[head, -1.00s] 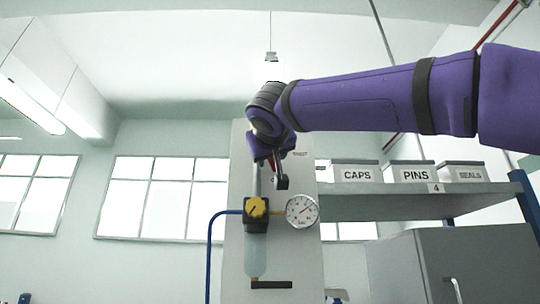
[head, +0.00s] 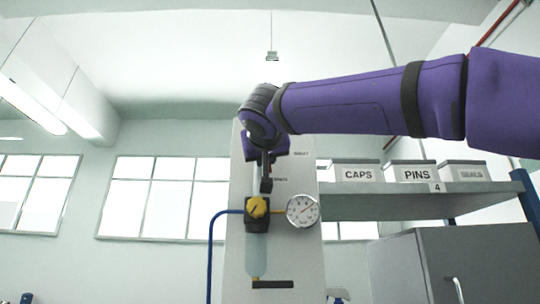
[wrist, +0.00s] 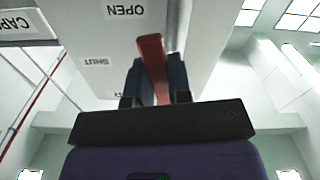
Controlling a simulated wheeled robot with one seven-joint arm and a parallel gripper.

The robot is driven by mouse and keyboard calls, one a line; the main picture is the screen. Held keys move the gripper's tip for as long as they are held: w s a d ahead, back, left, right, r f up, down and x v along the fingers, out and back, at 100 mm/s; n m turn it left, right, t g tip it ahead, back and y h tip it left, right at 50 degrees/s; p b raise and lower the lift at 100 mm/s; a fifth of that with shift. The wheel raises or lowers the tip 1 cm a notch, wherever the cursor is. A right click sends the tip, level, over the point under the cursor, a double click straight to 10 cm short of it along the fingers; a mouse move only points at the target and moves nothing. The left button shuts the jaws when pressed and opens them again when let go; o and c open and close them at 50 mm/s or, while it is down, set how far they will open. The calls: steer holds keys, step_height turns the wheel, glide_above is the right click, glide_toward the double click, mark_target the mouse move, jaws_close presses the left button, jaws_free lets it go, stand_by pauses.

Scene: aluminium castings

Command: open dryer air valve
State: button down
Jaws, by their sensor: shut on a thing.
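The red valve lever (wrist: 152,66) stands between the two dark fingers of my gripper (wrist: 156,80) in the wrist view. The fingers are shut on it. In the head view my gripper (head: 265,182) is at the upper part of the pale panel (head: 236,262), above the yellow knob, and hides most of the lever and the valve. An OPEN label (wrist: 125,11) and a SHUT label (wrist: 97,62) show upside down to the left of the lever in the wrist view. I cannot tell exactly which mark the lever lines up with.
Below my gripper are a yellow knob (head: 257,207), a round gauge (head: 302,210) and a blue hose (head: 210,250). A shelf (head: 380,206) with CAPS, PINS and SEALS boxes (head: 412,174) stands to the right, under my arm. A grey cabinet (head: 480,262) is below it.

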steer(key=shift+a+m, duration=0.9)
steer(key=shift+m, duration=0.4)
steer(key=c, duration=1)
jaws_free()
steer(key=shift+c, duration=0.2)
steer(key=s, duration=1)
steer(key=shift+s+a, duration=0.2)
steer(key=shift+s, duration=0.2)
